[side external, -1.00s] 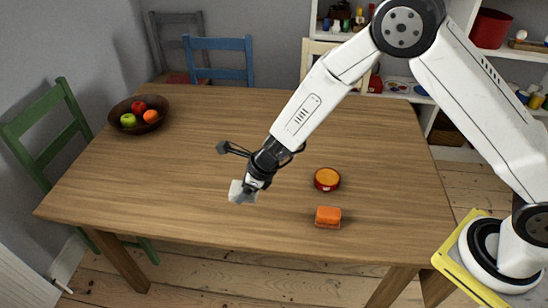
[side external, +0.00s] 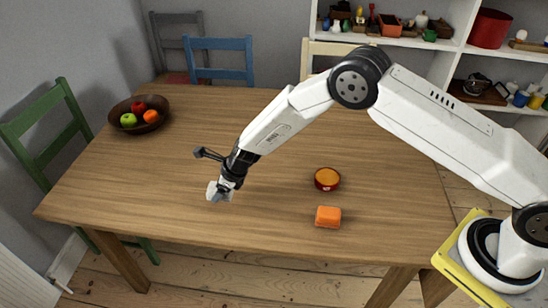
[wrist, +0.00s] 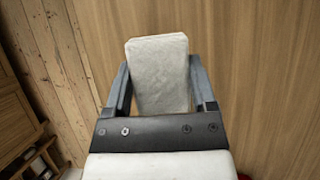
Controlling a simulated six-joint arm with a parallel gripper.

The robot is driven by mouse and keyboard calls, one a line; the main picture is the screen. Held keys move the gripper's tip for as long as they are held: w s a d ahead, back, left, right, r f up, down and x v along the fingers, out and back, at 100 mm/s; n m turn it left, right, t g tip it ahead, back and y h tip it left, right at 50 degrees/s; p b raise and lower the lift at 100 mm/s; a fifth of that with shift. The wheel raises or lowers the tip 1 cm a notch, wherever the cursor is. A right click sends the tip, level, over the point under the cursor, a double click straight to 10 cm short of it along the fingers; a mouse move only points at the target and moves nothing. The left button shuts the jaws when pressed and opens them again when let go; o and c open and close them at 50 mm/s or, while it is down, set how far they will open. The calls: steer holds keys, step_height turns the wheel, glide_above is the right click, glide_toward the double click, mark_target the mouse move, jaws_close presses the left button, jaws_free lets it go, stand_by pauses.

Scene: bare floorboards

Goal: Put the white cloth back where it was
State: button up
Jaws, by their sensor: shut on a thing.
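The white cloth (side external: 213,191) is a small folded pad held in my gripper (side external: 222,190). In the wrist view the cloth (wrist: 158,75) sits between the two fingers of my gripper (wrist: 158,85), which are shut on its sides. The cloth and gripper are over the front middle-left part of the wooden table (side external: 140,195). I cannot tell whether the cloth touches the tabletop.
A dark bowl of fruit (side external: 120,115) is at the back left. Chairs and shelves stand around the table. The tabletop around the cloth is clear.

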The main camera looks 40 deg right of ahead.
mark_target(212, 204)
steer(key=shift+w+a+f, duration=0.25)
steer(key=shift+w+f, duration=0.45)
steer(key=shift+f, duration=0.15)
steer(key=shift+w+f, duration=0.3)
steer(key=shift+f, duration=0.15)
steer(key=shift+w+a+f, duration=0.1)
steer(key=shift+f, duration=1.45)
steer(key=shift+f, duration=0.2)
steer(key=o, duration=1.3)
steer(key=shift+c, duration=0.2)
steer(key=shift+r, duration=0.2)
